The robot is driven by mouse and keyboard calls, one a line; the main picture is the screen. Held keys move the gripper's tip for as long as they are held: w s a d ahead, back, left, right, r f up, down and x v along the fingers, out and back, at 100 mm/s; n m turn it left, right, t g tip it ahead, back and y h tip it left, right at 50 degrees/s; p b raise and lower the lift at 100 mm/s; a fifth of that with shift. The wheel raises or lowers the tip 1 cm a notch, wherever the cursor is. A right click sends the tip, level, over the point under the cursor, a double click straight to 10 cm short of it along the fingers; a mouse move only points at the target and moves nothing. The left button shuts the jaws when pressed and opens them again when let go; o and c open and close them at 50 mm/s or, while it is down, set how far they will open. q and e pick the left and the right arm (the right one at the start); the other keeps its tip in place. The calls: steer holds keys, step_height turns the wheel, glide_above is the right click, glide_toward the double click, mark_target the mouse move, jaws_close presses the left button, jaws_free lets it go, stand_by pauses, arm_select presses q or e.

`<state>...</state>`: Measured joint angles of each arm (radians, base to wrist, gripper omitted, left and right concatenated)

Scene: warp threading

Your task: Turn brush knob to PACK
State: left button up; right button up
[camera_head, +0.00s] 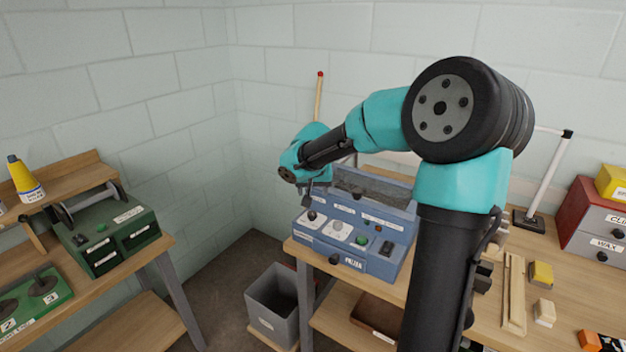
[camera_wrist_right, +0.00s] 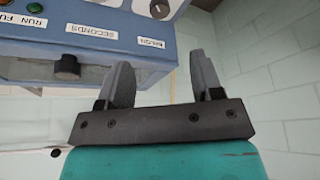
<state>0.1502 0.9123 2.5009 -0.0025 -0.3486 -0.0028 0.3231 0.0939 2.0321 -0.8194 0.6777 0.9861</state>
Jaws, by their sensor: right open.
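The blue machine (camera_head: 352,262) stands on the right-hand bench in the head view. Its sloped panel carries a dark knob (camera_head: 312,215) on a white plate at the left, and a second white dial (camera_head: 338,227) beside it. My right gripper (camera_head: 309,196) is just above the left knob, open, with nothing visible between its fingers. In the right wrist view, the open fingers (camera_wrist_right: 162,82) are beside the machine's blue edge, and a white dial with a knob (camera_wrist_right: 158,9) is partly cut off at the top. The knob's setting cannot be read. My left gripper is not in view.
The panel also has a green button (camera_head: 362,240) and a black switch (camera_head: 387,248); a black front knob (camera_head: 333,260) sits below. A grey bin (camera_head: 275,305) stands on the floor. A green machine (camera_head: 108,232) is on the left bench.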

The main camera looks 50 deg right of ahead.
steer(key=shift+v, duration=2.1)
steer(key=w+a+f+n+y, duration=0.1)
steer(key=a+f+n+y, duration=0.15)
steer(key=a+f, duration=0.85)
steer(key=w+a+f+n+y, duration=0.25)
steer(key=a+f, duration=0.45)
steer(key=f, duration=0.8)
steer(key=s+a+f+n+g+y, duration=0.1)
steer(key=s+a+f, duration=0.6)
steer(key=f, duration=0.2)
steer(key=s+a+f+n+g+y, duration=0.1)
steer(key=s+a+f, duration=0.5)
steer(key=f, duration=0.4)
steer(key=shift+s+a, duration=0.4)
steer(key=shift+s, duration=0.45)
